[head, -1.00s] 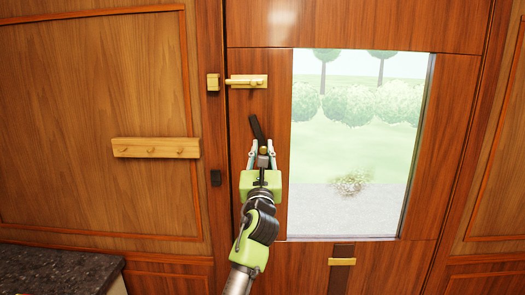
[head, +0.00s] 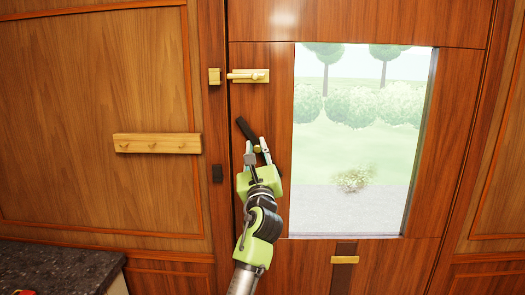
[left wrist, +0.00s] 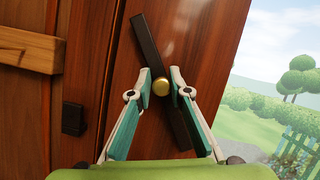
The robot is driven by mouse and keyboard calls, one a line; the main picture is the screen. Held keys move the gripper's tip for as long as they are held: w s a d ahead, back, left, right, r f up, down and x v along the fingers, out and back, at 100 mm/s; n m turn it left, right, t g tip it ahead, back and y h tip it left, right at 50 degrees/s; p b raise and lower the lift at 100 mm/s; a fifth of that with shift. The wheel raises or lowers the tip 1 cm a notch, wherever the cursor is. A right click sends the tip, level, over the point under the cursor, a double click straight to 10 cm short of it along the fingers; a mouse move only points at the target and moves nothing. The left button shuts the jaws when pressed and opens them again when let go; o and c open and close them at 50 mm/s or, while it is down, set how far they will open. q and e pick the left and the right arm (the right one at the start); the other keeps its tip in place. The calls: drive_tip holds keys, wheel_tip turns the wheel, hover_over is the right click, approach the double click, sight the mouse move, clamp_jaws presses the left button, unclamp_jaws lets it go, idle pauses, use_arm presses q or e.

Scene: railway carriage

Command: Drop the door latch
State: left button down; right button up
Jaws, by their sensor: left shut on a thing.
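The door latch is a dark bar (head: 245,128) with a round brass knob (head: 257,149) on the wooden door, left of the window. The bar slants, its upper end leaning up and left. In the left wrist view the bar (left wrist: 147,42) runs from upper left to lower right behind the brass knob (left wrist: 160,86). My right gripper is out of view.
A brass slide bolt (head: 248,76) is above the latch, with its brass keeper (head: 214,76) on the frame. A wooden peg rail (head: 157,143) is on the left wall. A dark counter (head: 60,268) fills the lower left. The window (head: 360,150) is right of the latch.

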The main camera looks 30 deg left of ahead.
use_arm(q)
drive_tip(key=shift+s+a+f+n+g+y+b, duration=0.35)
drive_tip(key=shift+a+f+n+g, duration=0.3)
drive_tip(key=shift+n, duration=0.6)
drive_tip(key=shift+s+a+f+n+g+y+b, duration=0.3)
drive_tip(key=shift+f+n+g+b, duration=0.4)
drive_tip(key=shift+n, duration=0.5)
drive_tip(key=shift+s+a+f+n+g+y+b, duration=0.25)
drive_tip(key=shift+a+f+n+g, duration=0.25)
drive_tip(key=shift+f+n, duration=0.55)
drive_tip(key=shift+r, duration=0.2)
drive_tip(key=c, duration=2)
unclamp_jaws()
drive_tip(key=shift+o, duration=0.2)
drive_tip(key=shift+w+a, duration=0.15)
